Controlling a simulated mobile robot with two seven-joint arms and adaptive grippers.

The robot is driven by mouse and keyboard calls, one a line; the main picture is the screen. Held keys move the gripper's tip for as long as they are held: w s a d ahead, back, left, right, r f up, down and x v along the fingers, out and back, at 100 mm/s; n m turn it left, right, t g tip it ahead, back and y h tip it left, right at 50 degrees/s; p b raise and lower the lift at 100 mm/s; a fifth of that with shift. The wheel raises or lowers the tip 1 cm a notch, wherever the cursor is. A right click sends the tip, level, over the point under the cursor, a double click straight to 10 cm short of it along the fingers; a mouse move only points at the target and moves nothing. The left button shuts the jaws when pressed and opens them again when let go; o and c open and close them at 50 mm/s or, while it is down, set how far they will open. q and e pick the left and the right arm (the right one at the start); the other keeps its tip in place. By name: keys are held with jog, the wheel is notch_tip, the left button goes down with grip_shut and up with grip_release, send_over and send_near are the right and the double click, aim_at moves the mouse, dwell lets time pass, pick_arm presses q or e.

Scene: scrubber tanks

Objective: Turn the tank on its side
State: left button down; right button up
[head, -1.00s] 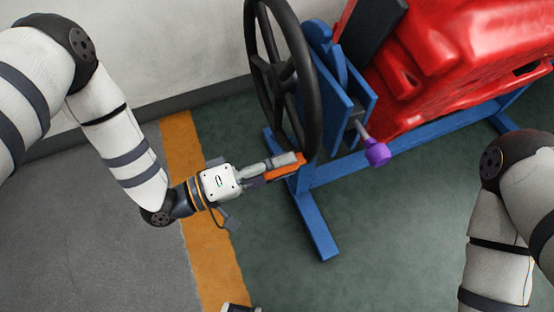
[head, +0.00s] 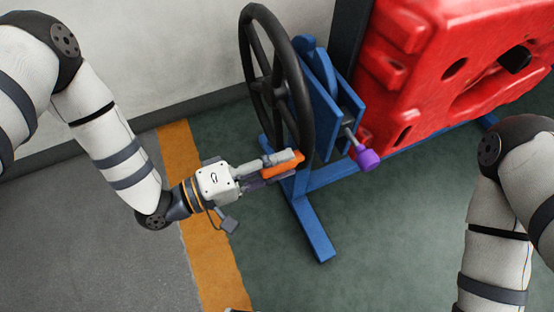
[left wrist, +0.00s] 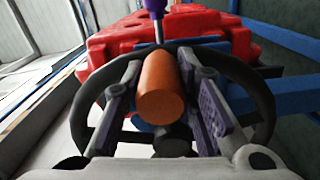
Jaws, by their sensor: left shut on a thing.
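The red tank (head: 425,75) is mounted in a blue stand (head: 318,215) at the upper right of the head view, with a face with round openings turned toward me. A black handwheel (head: 303,110) stands at the stand's left end. My left gripper (head: 285,165) is shut on the orange handle (head: 283,165) at the wheel's lower rim. The orange handle (left wrist: 160,88) sits between the two fingers in the left wrist view, with the wheel and red tank behind. My right gripper is out of the picture; only part of my right arm shows.
A purple knob (head: 368,159) on a pin sticks out of the stand beside the wheel. A pale wall (head: 150,50) runs behind. A yellow floor stripe (head: 210,250) passes under my left arm. The green floor before the stand is clear.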

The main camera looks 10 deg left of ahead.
pick_arm(q)
jog(key=shift+a, duration=0.1)
jog(key=c, duration=1.3)
grip_release()
jog(key=shift+w, duration=0.1)
jog(key=v, duration=1.2)
